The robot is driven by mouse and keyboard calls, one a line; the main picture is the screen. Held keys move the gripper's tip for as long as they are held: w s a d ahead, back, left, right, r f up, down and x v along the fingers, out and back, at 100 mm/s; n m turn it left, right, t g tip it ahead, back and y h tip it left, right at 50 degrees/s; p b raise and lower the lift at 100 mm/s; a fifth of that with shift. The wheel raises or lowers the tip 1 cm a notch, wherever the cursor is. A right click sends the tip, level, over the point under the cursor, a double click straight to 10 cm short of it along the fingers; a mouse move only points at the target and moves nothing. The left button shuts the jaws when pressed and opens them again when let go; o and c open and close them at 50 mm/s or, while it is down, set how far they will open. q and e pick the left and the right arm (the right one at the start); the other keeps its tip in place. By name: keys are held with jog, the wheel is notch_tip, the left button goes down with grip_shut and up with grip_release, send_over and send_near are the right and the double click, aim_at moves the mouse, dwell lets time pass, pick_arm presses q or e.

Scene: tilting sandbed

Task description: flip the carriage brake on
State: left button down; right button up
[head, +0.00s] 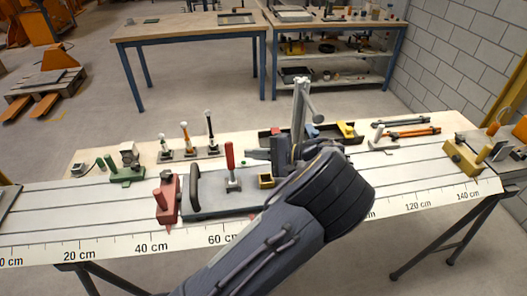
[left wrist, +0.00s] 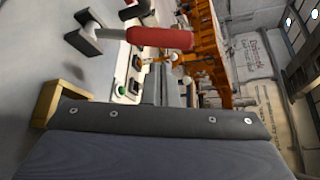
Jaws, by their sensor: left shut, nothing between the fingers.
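The carriage is a flat grey plate (head: 210,203) on the pale track in the head view. A brake lever with a red handle (head: 230,156) stands nearly upright on a small metal base on it. In the left wrist view the red handle (left wrist: 160,38) and its grey base (left wrist: 84,38) appear sideways at the upper left. My left gripper (head: 252,154) is shut and empty, just right of the red handle; a small gap seems to separate them. A small yellow open block (head: 266,181) sits below the gripper and shows in the left wrist view (left wrist: 46,104).
A black grab handle (head: 194,188) and a red end block (head: 168,200) stand left of the lever. Several small upright levers (head: 184,138) line the back edge. A yellow stop (head: 462,157) is far right.

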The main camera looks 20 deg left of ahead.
aim_at(231, 164)
pick_arm(q)
jog(key=x, duration=0.4)
jog(key=shift+a+f+p, duration=0.1)
jog(key=shift+a+p, duration=0.25)
jog(key=shift+a, duration=0.05)
jog(key=shift+s+d+b, duration=0.15)
jog(key=shift+s+b, duration=0.1)
jog(key=shift+b, duration=0.2)
